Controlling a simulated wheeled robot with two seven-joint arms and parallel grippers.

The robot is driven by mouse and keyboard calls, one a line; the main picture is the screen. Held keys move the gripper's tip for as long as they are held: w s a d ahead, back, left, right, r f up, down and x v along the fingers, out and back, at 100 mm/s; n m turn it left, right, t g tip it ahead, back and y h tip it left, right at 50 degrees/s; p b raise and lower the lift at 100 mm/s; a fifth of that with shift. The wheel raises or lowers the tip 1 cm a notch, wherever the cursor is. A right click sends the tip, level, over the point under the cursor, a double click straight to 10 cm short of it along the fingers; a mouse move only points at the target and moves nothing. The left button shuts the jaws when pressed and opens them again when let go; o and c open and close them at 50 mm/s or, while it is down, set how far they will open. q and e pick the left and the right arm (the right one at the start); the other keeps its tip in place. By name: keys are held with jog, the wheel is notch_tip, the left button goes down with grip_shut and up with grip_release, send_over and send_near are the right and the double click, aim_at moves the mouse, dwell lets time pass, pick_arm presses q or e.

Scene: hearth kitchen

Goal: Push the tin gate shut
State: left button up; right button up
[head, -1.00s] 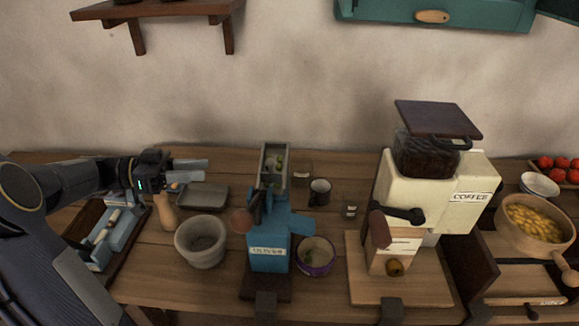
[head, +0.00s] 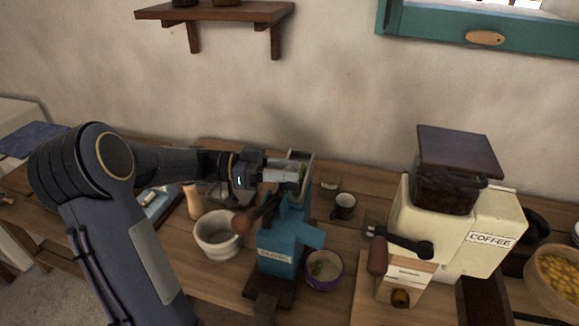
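A blue machine (head: 283,250) with a label that seems to read "OLIVES" stands on a dark base on the counter. A narrow grey tin trough (head: 307,160) with green bits in it sits on its top. I cannot make out a separate gate; my gripper hides part of the trough. The crank with a round brown knob (head: 242,222) sticks out on the machine's left. My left gripper (head: 290,173) reaches in from the left, its fingertips at the trough's left side. Whether they touch it, and whether any gap is between them, I cannot tell.
A stone mortar (head: 216,246) stands left of the machine, a purple-rimmed bowl (head: 324,284) at its right foot. A shelf (head: 215,12) hangs above.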

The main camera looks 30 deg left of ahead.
pick_arm(q)
jog(key=shift+w+d, duration=0.1)
jog(key=shift+d, duration=0.15)
grip_shut()
notch_tip(320, 180, down, 3)
jog(key=b, duration=0.5)
grip_release()
